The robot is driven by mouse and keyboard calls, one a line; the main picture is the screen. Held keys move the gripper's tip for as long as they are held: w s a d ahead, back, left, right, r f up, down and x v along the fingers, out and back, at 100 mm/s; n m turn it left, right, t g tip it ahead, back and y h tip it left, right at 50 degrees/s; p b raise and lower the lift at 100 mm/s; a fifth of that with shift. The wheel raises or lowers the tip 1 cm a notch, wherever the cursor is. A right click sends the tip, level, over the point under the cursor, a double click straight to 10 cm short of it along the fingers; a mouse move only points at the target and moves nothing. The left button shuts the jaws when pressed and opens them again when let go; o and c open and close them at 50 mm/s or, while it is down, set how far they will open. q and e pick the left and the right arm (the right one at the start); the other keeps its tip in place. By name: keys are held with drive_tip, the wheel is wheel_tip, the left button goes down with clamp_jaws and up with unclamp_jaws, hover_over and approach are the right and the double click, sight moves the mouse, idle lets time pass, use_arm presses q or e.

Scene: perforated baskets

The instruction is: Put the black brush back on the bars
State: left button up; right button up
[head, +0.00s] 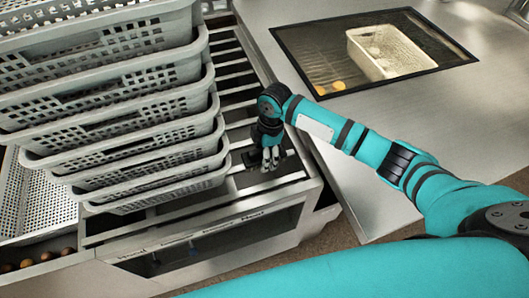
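My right arm reaches in from the right, and its gripper (270,164) points down just above the metal bars (236,84), right of the basket stack. A small dark object, apparently the black brush (250,159), shows at the left side of the fingers, low over the bars. Its shape is mostly hidden by the gripper and it blends with the dark gaps. I cannot tell whether the fingers are closed on it or only beside it. My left gripper is not in view.
Stacked grey perforated baskets (120,110) stand close to the left of the gripper. A sink-like recess (310,45) at the upper right holds a pale basket (410,62) and orange round items. Brown round items (28,262) lie at the lower left. Bare steel counter (465,35) lies right.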

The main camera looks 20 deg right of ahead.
drive_tip(key=r, duration=0.4)
drive_tip(key=d+r+b, duration=0.1)
drive_tip(key=r, duration=0.7)
drive_tip(key=shift+d+r, duration=0.15)
drive_tip(key=shift+d, duration=0.05)
